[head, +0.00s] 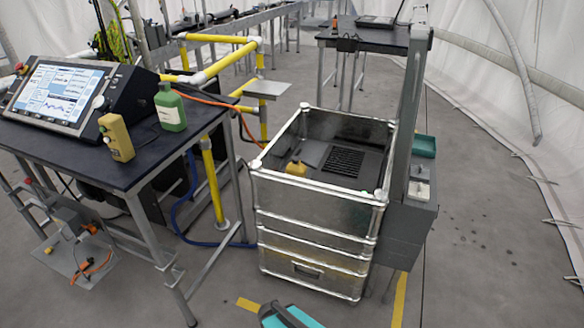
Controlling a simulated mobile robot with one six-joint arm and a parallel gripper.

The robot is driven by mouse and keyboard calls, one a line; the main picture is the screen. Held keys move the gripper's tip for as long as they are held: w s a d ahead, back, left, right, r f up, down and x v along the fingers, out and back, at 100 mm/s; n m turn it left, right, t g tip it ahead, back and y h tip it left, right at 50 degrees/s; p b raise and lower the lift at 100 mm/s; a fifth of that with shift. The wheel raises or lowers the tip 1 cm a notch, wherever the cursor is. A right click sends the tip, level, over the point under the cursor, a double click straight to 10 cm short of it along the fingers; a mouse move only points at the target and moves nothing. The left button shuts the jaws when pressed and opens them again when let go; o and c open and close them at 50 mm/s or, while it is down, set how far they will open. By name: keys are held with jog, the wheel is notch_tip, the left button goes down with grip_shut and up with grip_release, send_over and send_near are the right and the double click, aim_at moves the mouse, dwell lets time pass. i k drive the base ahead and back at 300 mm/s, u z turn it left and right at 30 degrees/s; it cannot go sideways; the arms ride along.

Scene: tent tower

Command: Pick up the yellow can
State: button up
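A yellow can-like block (116,138) with a small dark mark on its side stands upright near the front edge of the dark-topped table (150,165) at the left. A green bottle (170,107) with a pale label stands just behind it to the right, apart from it. A smaller yellow object (296,168) lies inside the open metal crate in the middle; its shape is too small to tell clearly. I cannot make out my gripper in the head view.
A console with a lit screen (55,95) stands on the table, left of the yellow block. The metal crate (318,215) stands right of the table, beside a grey post (407,95). Yellow rails (225,62) run behind. A teal and grey part (290,318) shows at the bottom edge. Floor at right is clear.

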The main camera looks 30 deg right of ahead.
aim_at(294, 169)
jog(key=i, duration=1.15)
jog(key=u, duration=0.25)
